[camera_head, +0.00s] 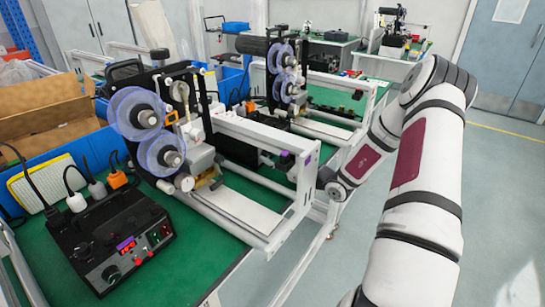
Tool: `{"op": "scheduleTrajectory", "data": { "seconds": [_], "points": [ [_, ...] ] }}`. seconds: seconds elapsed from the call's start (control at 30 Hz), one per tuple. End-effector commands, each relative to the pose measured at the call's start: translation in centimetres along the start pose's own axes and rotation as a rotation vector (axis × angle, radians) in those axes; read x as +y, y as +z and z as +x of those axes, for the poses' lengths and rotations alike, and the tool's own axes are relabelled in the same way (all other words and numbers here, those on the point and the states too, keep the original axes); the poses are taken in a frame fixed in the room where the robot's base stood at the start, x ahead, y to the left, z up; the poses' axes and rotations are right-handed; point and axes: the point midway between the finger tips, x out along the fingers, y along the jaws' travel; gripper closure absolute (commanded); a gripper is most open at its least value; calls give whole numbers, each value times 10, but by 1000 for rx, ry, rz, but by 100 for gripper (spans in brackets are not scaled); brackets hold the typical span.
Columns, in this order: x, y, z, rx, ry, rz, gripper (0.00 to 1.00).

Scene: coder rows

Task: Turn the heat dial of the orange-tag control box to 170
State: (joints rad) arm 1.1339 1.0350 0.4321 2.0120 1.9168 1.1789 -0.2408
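A black control box (118,238) sits on the green bench top at the lower left. Its front panel has a small lit display (125,244), too small to read. A dark round dial (110,273) is at the panel's lower left, with red and green controls to its right. An orange plug (117,178) stands at the back of the box beside white and grey plugs; I cannot tell whether it is the orange tag. My arm rises on the right and bends down to a wrist near the bench frame, well right of the box.
A coder machine with clear purple-rimmed reels (137,113) and a white frame (262,130) stands between the box and my arm. A second coder (285,75) is behind. A cardboard box (45,115) is at the left. Grey floor (480,200) is clear on the right.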

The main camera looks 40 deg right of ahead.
Motion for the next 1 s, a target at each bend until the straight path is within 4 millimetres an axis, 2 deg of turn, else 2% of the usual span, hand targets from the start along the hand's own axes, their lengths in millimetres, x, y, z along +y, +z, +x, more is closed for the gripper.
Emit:
{"op": "scheduleTrajectory", "data": {
  "seconds": [0.03,0.17,0.2,0.63,1.0],
  "points": [
    [0,0,0,0,0,0,68],
    [0,0,0,0,0,0,97],
    [0,0,0,0,0,0,100],
    [0,1,-1,4,2,68,100],
    [0,2,-1,19,5,355,100]
  ]
}}
